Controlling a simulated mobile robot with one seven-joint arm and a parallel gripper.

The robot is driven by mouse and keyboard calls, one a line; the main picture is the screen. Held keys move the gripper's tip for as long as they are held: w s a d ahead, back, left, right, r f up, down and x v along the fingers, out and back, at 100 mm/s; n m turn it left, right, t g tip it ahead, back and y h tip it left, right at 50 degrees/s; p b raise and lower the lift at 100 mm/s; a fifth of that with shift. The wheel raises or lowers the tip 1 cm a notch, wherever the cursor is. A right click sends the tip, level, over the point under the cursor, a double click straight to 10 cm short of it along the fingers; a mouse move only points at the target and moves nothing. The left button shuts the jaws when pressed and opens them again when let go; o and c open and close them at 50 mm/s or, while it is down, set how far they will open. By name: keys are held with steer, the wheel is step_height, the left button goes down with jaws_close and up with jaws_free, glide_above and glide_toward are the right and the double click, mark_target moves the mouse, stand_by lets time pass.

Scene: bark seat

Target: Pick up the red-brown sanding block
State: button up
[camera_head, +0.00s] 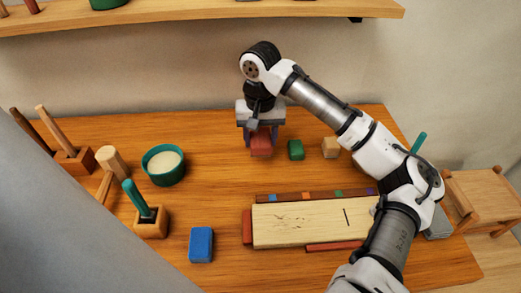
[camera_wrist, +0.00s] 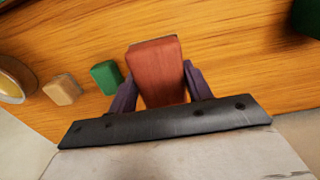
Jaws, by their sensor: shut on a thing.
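The red-brown sanding block (camera_head: 261,145) is at the back middle of the wooden table in the head view. My gripper (camera_head: 261,133) is above it, pointing down, with its fingers on either side. In the wrist view the block (camera_wrist: 156,72) sits between the two dark purple fingers of my gripper (camera_wrist: 158,88), which are shut on it. Whether its underside touches the table or is slightly raised, I cannot tell. The block's upper part is hidden by my gripper in the head view.
A green block (camera_head: 296,150) and a tan block (camera_head: 331,147) stand just right of my gripper. A green bowl (camera_head: 163,165) is to the left. A blue block (camera_head: 201,245) and a pale board (camera_head: 310,224) lie nearer the front. A shelf (camera_head: 200,15) hangs above.

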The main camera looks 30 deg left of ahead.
mark_target(260, 137)
step_height(260, 137, up, 14)
steer(key=shift+r, duration=0.15)
stand_by(0.3)
steer(key=o, duration=0.4)
steer(key=shift+c, duration=1.4)
